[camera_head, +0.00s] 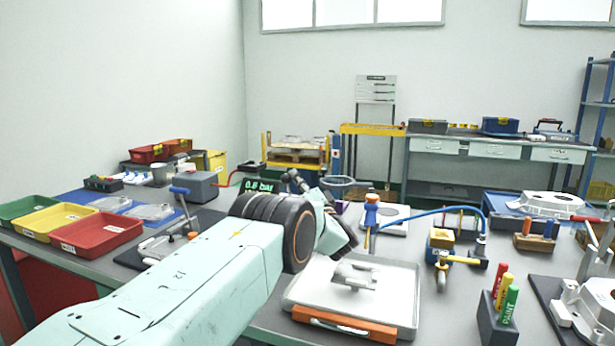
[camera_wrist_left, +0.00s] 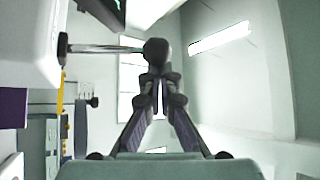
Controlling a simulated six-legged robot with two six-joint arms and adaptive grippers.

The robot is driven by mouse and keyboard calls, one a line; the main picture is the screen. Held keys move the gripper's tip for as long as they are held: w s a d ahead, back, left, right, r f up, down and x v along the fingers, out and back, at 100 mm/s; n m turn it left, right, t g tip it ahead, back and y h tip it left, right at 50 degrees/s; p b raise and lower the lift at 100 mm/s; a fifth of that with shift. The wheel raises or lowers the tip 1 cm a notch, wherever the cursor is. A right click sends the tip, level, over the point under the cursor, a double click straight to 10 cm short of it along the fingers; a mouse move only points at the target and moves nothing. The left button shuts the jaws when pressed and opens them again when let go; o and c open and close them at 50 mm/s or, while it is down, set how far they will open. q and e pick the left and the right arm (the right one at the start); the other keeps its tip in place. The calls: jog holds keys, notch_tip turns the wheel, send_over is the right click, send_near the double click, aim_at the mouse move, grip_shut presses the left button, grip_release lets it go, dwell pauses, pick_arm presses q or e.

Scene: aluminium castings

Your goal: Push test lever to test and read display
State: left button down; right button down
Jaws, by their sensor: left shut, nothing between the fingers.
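The display (camera_head: 258,187) shows green text that reads like "0.6 bar"; my wrist hides its lower part. In the left wrist view a lever with a dark ball knob (camera_wrist_left: 156,48) sticks out on a metal rod from a pale housing (camera_wrist_left: 35,45) at the upper left. My left gripper (camera_wrist_left: 156,80) is shut and empty, its fingertips at the knob; I cannot tell if they touch it. In the head view my left gripper (camera_head: 297,180) shows small and dark beyond my wrist. The lever's markings cannot be read. My right gripper is not in view.
Green, yellow and red trays (camera_head: 95,235) stand at the left. A white tray (camera_head: 405,300) with a casting and an orange handle lies right of my arm. A blue hose (camera_head: 430,212), a tool and a marker holder (camera_head: 497,322) stand on the right side of the bench.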

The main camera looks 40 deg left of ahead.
pick_arm(q)
jog(key=shift+a, duration=0.1)
dwell(0.3)
notch_tip(320, 180, up, 10)
dwell(0.5)
dwell(0.5)
